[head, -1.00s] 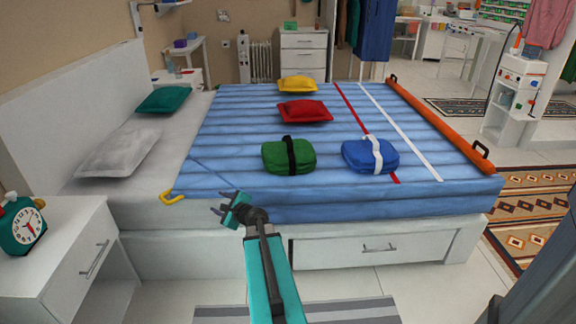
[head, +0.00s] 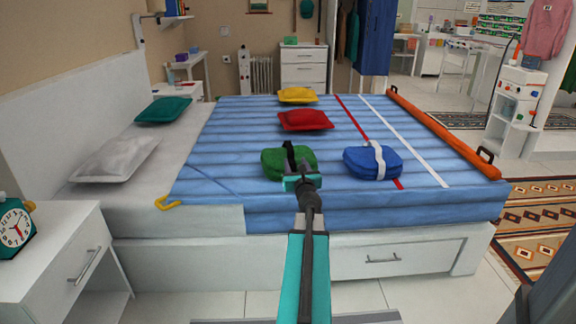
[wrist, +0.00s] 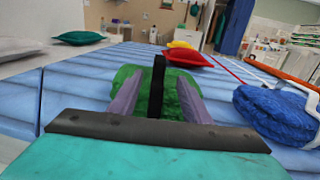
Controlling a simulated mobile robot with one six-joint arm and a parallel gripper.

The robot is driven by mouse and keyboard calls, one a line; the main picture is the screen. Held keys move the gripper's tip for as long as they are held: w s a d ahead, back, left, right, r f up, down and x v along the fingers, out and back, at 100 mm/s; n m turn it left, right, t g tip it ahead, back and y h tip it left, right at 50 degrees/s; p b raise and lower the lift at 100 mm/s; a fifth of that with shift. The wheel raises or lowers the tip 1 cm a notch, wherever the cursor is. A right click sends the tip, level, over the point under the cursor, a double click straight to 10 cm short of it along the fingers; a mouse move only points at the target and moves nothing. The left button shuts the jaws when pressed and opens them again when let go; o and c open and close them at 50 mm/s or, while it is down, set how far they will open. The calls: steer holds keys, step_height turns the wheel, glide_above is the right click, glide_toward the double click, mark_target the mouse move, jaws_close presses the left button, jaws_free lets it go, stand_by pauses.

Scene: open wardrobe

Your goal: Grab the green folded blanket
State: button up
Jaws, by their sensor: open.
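The green folded blanket (head: 270,162) with a black strap lies on the blue striped bedcover, near the bed's front edge. My gripper (head: 300,168) is in front of it and partly hides its right side in the head view. In the wrist view the blanket (wrist: 188,92) is straight ahead, and its upright black strap stands between the two open fingers of my gripper (wrist: 158,98). The fingers overlap the blanket's sides in that view. I cannot tell whether they touch it.
A blue folded blanket (head: 373,163) with a white strap lies to the right. Red (head: 305,120) and yellow (head: 298,95) pillows lie farther back. An orange roll (head: 440,132) runs along the bed's right edge. A nightstand (head: 60,240) stands at the left.

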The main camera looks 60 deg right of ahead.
mark_target(291, 152)
steer(key=shift+w, duration=0.1)
steer(key=shift+b+x, duration=0.3)
steer(key=shift+x, duration=3.95)
steer(key=shift+b+x, duration=0.3)
steer(key=shift+x, duration=2.3)
steer(key=shift+f, duration=0.15)
steer(key=shift+c, duration=0.5)
jaws_close()
